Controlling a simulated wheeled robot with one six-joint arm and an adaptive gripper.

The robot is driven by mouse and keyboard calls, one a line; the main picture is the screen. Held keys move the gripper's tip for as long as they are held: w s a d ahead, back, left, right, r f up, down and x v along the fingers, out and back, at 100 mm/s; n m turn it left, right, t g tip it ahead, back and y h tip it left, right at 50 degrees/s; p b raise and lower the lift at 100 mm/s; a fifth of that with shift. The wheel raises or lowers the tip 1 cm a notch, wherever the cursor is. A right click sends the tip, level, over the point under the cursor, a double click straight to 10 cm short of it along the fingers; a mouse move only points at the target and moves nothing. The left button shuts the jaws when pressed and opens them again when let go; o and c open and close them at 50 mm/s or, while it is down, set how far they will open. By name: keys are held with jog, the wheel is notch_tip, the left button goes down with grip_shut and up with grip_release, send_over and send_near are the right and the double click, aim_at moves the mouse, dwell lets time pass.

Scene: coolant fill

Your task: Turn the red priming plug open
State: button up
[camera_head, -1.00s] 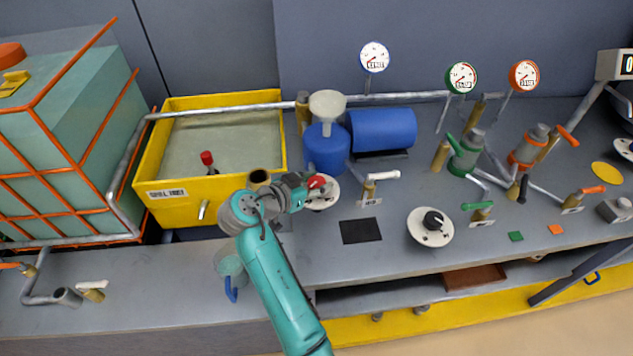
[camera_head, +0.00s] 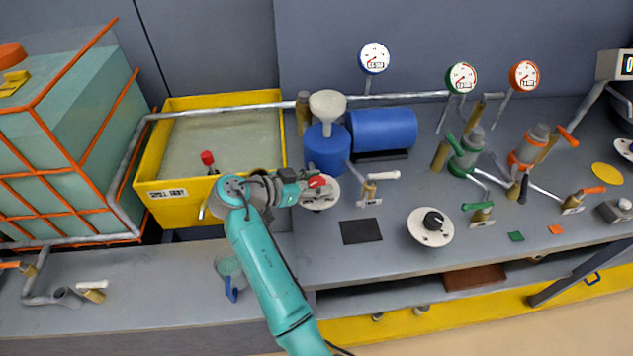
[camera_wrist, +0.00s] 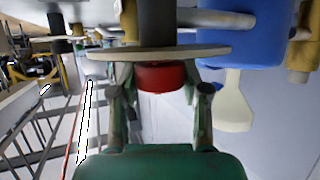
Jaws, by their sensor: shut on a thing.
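The red priming plug (camera_head: 317,182) sits at a pale round plate (camera_head: 325,196) in front of the blue pump body (camera_head: 326,150) with its grey funnel (camera_head: 327,104). My gripper (camera_head: 306,187) reaches it from the left. In the wrist view the red plug (camera_wrist: 161,76) lies between my two fingers (camera_wrist: 160,95), close against the round plate (camera_wrist: 150,54). The fingers are shut on the plug. The plug's turn angle cannot be told.
A blue horizontal cylinder (camera_head: 383,129) is behind to the right. A white-handled valve (camera_head: 376,180) stands just right of the plug. The yellow basin (camera_head: 148,175) is at left. A black mat (camera_head: 361,231) and a black-knobbed dial (camera_head: 431,227) lie on the bench in front.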

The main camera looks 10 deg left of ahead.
jog(key=o, duration=1.2)
jog(key=shift+f, duration=0.15)
jog(key=shift+c, duration=0.2)
jog(key=v, duration=1.2)
